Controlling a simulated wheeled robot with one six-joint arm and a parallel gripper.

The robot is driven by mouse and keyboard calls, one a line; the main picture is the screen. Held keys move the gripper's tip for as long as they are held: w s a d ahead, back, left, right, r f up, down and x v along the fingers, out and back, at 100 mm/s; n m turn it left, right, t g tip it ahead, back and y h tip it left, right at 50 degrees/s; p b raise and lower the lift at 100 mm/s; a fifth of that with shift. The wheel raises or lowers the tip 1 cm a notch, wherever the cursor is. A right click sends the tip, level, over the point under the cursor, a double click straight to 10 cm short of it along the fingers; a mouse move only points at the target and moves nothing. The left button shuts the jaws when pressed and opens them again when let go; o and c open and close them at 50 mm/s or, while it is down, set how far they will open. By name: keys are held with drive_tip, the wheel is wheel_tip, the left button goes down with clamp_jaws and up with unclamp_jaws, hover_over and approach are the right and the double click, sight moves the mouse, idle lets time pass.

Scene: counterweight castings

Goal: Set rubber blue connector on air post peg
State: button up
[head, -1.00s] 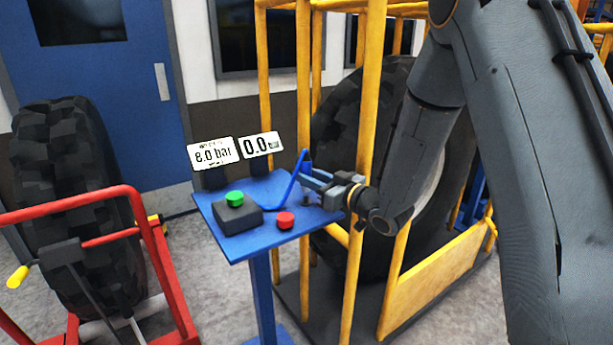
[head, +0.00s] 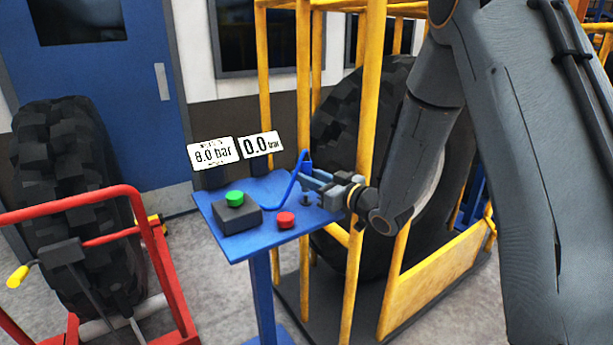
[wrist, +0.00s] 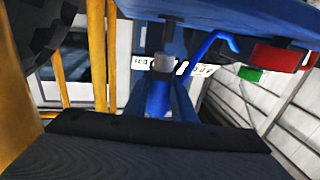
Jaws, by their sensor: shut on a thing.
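The blue connector (head: 308,167) on its blue hose is held in my gripper (head: 314,181), above the blue stand top. In the wrist view the connector (wrist: 157,98) sits between the finger ends of my gripper (wrist: 160,105), and the gripper is shut on it. The air post peg (head: 306,199) is a short grey stub at the right part of the stand top, just below the gripper. The peg (wrist: 163,63) lines up closely with the connector in the wrist view. I cannot tell whether they touch.
The blue stand (head: 262,242) carries a box with a green button (head: 234,198), a red button (head: 285,219) and displays reading 8.0 bar (head: 211,152) and 0.0 bar (head: 260,145). A yellow cage (head: 359,240) with a big tyre stands right behind. A red cart (head: 70,207) stands left.

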sight(307, 195)
drive_tip(key=shift+f+b, duration=1.05)
drive_tip(key=shift+f, duration=0.7)
drive_tip(key=o, duration=1)
drive_tip(key=b+v, duration=0.1)
drive_tip(key=v, duration=0.6)
drive_tip(key=shift+d+r, duration=0.1)
drive_tip(key=shift+d, duration=0.05)
drive_tip(key=shift+s+d, duration=0.15)
drive_tip(key=shift+s, duration=0.1)
drive_tip(key=shift+s, duration=0.1)
